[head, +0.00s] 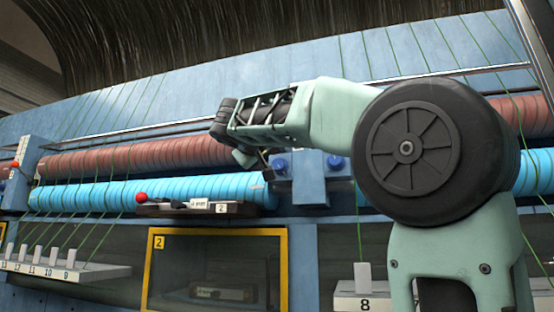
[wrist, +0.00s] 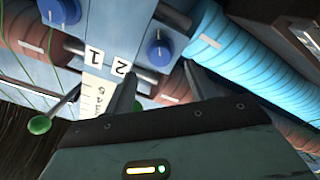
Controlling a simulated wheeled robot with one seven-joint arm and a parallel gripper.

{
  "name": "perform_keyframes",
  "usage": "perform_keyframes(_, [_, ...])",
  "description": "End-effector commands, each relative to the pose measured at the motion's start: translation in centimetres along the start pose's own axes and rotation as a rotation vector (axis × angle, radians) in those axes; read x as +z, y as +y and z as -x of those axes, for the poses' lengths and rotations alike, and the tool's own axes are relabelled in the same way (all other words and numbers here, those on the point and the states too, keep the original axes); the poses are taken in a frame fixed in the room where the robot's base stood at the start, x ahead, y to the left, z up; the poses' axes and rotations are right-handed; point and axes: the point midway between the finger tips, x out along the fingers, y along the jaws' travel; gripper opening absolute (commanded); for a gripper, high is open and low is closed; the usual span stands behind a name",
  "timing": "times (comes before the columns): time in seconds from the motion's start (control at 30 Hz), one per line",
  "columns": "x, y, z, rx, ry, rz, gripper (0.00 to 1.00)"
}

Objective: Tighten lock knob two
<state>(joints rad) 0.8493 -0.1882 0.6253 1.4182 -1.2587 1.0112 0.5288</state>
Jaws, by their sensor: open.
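Two blue lock knobs sit on a blue bracket between the rollers. In the wrist view one knob (wrist: 159,48) is just beyond my gripper (wrist: 158,72), roughly in line with the gap between its fingertips. The other knob (wrist: 60,10) is at the upper left. Plates marked 1 (wrist: 93,55) and 2 (wrist: 121,67) sit below and between them; the 2 is nearer the right knob. My gripper is open and empty, and I see no contact. In the head view the left knob (head: 280,164) and right knob (head: 335,162) show below my forearm; the fingertips are not clear there.
A red roller (head: 130,157) and a cyan roller (head: 110,196) run beside the bracket, with green yarns across. A green-balled lever (wrist: 40,125) and a white scale (wrist: 97,93) lie left of my fingers. A red-balled lever (head: 141,197) stands above the yellow-framed window (head: 151,270).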

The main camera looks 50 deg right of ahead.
Motion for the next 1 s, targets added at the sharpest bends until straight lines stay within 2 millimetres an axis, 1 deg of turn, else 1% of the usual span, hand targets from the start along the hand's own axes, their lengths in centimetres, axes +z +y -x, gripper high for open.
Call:
perform_keyframes(0.03, [-0.1, 0.2, -1.2, 0.000, -0.004, 0.000, 0.56])
perform_keyframes(0.1, [-0.1, 0.1, -2.6, 0.000, -0.004, 0.000, 0.56])
perform_keyframes(0.3, [-0.1, 0.1, -5.4, -0.001, -0.003, 0.000, 0.56])
perform_keyframes(0.5, [0.0, 0.0, -6.5, -0.001, 0.000, 0.000, 0.56])
perform_keyframes(0.77, [0.0, 0.0, -6.5, -0.001, 0.000, 0.000, 0.56])
perform_keyframes(0.8, [0.0, 0.0, -6.5, -0.001, 0.000, 0.000, 0.45])
perform_keyframes(0.87, [0.0, 0.0, -6.5, -0.001, 0.000, 0.000, 0.28])
perform_keyframes(0.9, [0.0, 0.0, -6.5, -0.001, 0.000, 0.000, 0.17])
perform_keyframes(0.93, [0.0, 0.0, -6.5, -0.001, 0.000, 0.000, 0.11])
perform_keyframes(1.0, [0.0, 0.0, -6.5, -0.001, 0.000, 0.000, 0.11])
